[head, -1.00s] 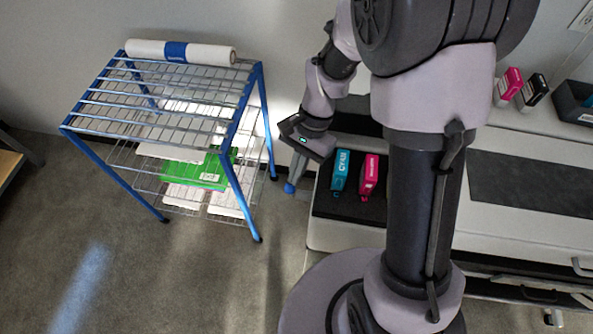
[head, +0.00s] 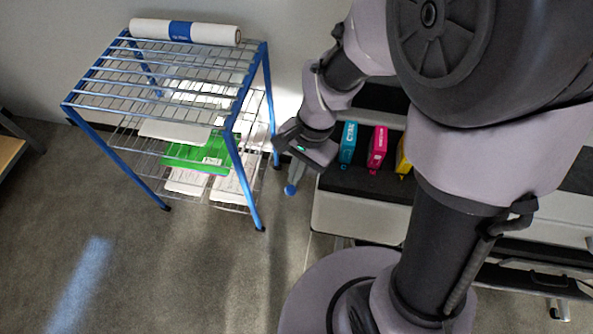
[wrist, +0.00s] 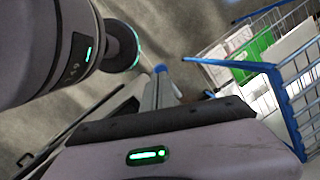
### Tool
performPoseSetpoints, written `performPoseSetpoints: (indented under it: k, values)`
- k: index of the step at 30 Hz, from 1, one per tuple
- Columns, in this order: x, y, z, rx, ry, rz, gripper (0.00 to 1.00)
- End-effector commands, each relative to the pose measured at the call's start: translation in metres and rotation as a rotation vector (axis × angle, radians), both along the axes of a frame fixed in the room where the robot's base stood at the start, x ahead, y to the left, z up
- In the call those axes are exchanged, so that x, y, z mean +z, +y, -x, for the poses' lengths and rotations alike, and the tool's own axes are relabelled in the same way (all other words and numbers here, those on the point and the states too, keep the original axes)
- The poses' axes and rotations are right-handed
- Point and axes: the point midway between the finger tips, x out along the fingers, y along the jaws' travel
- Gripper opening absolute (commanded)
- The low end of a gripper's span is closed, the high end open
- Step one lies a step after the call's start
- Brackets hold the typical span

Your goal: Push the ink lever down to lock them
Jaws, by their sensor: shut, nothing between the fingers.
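My gripper (head: 290,189) is shut, its pale fingers with blue tips together and empty. It hangs off the left end of the pale printer (head: 350,215), and the fingertips show against the floor. In the wrist view my gripper (wrist: 160,70) also points away with nothing held. Cyan (head: 348,144), magenta (head: 377,149) and yellow (head: 402,160) ink cartridges sit side by side in the printer's dark left bay (head: 360,182), right of my gripper. My arm partly covers the yellow one. I cannot make out the ink lever in either view.
A blue wire rack (head: 245,130) stands left of my gripper, with a paper roll (head: 186,31) on top and a green pack (head: 205,155) below. It also shows at the right in the wrist view (wrist: 235,66). Bare floor (head: 190,270) lies in front.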

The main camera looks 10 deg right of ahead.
Motion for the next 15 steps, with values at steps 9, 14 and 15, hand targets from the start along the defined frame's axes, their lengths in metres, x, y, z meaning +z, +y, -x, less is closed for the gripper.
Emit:
performPoseSetpoints:
  k: [9,14,15]
  values:
    - [0.001,-0.003,-0.008,-0.001,-0.001,0.0,0.0]
    - [0.0,-0.006,-0.015,-0.002,0.0,0.0,0.0]
    - [0.0,-0.006,-0.015,-0.001,0.0,0.0,0.0]
